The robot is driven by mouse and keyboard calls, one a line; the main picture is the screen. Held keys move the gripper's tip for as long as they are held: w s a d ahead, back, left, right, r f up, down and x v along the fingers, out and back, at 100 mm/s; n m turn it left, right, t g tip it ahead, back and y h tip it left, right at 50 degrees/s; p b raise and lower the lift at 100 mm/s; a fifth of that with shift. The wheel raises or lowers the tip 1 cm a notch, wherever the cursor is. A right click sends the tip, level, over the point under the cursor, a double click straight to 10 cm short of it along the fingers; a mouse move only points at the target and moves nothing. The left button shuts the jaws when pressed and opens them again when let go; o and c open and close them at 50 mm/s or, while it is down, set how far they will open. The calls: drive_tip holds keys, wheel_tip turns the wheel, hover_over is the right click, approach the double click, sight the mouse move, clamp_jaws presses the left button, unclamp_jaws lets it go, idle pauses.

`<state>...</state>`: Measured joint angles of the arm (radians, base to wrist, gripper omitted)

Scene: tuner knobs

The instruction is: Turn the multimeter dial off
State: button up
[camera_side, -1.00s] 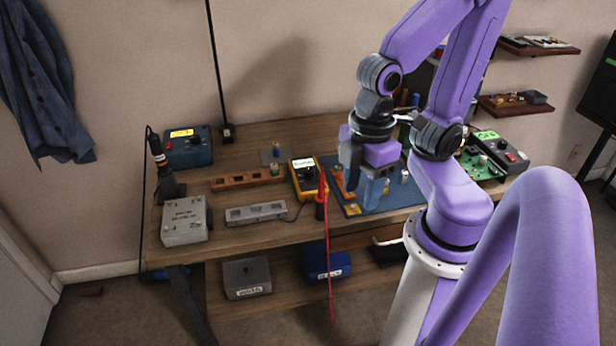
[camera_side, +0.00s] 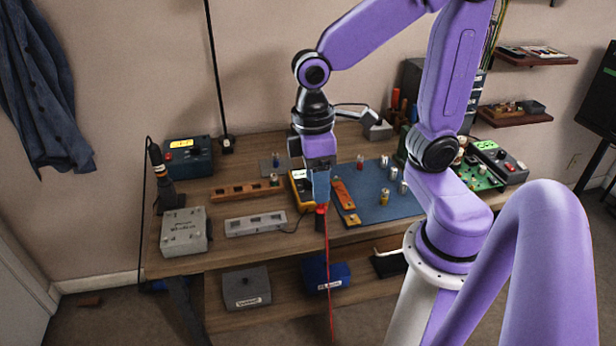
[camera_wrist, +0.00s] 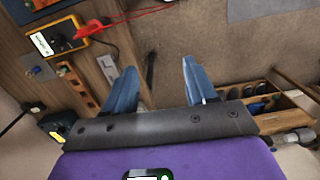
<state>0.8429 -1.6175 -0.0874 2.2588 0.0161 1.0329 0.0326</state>
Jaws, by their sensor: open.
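The yellow multimeter (camera_side: 299,188) lies on the bench in the side view, partly hidden behind my gripper (camera_side: 321,190). Its dial is covered there. In the wrist view the multimeter (camera_wrist: 45,40) sits at the upper left, with a dark face, a white display and a red lead by it. The dial's setting is too small to read. My gripper, also in the wrist view (camera_wrist: 160,75), has its two blue fingers apart with nothing between them. The multimeter lies outside the fingers, to their left in that view.
A red lead (camera_side: 327,250) hangs over the bench's front edge beside the multimeter. A blue mat (camera_side: 375,210) with small parts lies to the right. A brown slotted block (camera_side: 236,192) and a grey slotted block (camera_side: 255,222) lie to the left.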

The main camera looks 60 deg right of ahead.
drive_tip(key=w+d+m+g, duration=0.1)
drive_tip(key=w+d+m, duration=0.3)
drive_tip(key=w, duration=0.4)
drive_tip(key=w+d+m+g, duration=0.1)
drive_tip(key=w+d+m, duration=0.35)
drive_tip(key=w, duration=0.35)
drive_tip(key=w+d+f+m+g+y, duration=0.1)
drive_tip(key=w+d+f+m, duration=0.15)
drive_tip(key=d, duration=0.65)
drive_tip(key=w+d+f+m+y, duration=0.2)
drive_tip(key=d+f+m, duration=0.1)
drive_tip(key=d, duration=0.5)
drive_tip(key=x, duration=1.6)
drive_tip(key=shift+d+f, duration=0.1)
drive_tip(key=shift+d, duration=0.3)
drive_tip(key=c, duration=1)
